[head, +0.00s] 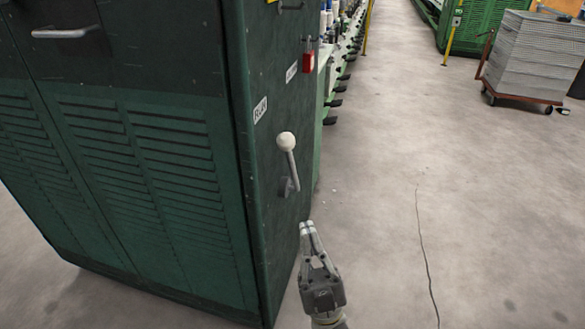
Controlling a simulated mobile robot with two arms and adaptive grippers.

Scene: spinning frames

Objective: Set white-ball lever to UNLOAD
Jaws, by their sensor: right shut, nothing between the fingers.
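The white-ball lever (288,160) is on the side face of the green machine cabinet (180,190). Its white ball (286,141) is at the top and its grey arm slants down to a pivot mount. A RUN label (260,110) sits above and left of the ball. Another label (291,71) is farther along the face, too small to read. My right gripper (307,226) is shut and empty, below and slightly right of the lever, apart from it. My left gripper is not in view.
A red padlock-like part (308,62) hangs on the cabinet side beyond the labels. A long row of machine parts (340,50) runs behind it. A cart with stacked grey sheets (530,58) stands at upper right. The concrete floor (460,200) to the right is clear.

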